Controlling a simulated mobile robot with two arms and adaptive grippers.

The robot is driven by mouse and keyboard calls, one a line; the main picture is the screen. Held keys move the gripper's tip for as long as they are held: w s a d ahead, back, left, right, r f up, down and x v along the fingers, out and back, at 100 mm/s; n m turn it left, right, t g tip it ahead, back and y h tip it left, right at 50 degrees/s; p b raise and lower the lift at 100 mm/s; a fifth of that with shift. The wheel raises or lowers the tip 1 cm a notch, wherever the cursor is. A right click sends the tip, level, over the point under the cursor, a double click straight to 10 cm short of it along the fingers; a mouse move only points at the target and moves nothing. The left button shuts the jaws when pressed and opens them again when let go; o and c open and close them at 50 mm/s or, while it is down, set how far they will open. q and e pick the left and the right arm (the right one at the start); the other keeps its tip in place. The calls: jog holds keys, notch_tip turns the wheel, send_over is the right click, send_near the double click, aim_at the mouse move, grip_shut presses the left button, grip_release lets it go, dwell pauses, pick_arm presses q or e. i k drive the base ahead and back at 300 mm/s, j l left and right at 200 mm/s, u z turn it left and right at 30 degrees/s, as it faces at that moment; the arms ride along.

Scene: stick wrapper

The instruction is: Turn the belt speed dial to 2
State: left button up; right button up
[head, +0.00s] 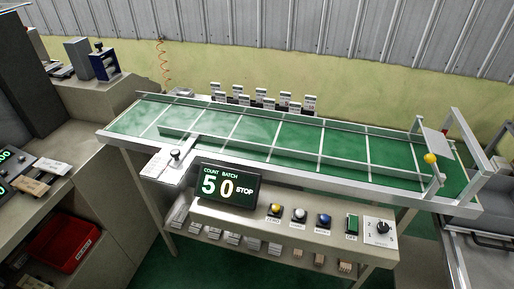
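The belt speed dial (382,227) is a dark knob on a white square plate at the right end of the beige control panel (262,222). Marks surround the knob, but they are too small to read, so I cannot tell its setting. The conveyor with its green belt (293,155) runs behind and above the panel. Neither of my grippers shows in the head view.
Left of the dial are a green switch (352,224) and blue (323,220), white (299,215) and yellow (275,210) buttons. A display (226,186) reads 50 and STOP. A red bin (62,243) sits at left. The space before the panel looks clear.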

aim_at(382, 227)
jog(key=k+l+z, duration=0.15)
jog(key=z, duration=0.85)
